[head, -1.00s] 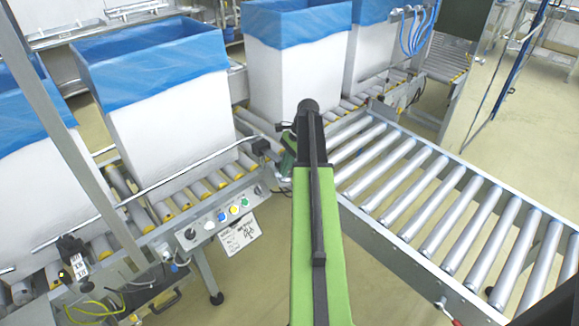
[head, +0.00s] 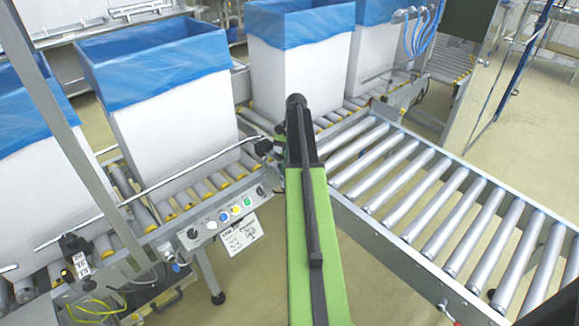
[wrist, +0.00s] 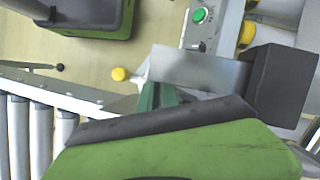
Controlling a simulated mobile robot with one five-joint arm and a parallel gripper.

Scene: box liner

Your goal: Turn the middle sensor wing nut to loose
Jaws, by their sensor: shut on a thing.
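The middle sensor is a small black box (head: 263,147) on the conveyor's side rail, just left of the end of my arm in the head view. In the wrist view a large dark block (wrist: 283,85) with a grey plate (wrist: 198,70) is close in front of the camera, likely this sensor and its bracket. My gripper (wrist: 152,96) shows dark green fingers at the plate's lower left edge. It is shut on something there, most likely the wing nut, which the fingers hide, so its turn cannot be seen. In the head view my arm hides most of the gripper.
A control panel (head: 222,218) with coloured buttons lies left of my arm; its green button (wrist: 200,15) shows in the wrist view. White boxes with blue liners (head: 165,110) stand on the rollers behind. A roller conveyor (head: 450,210) fills the right side.

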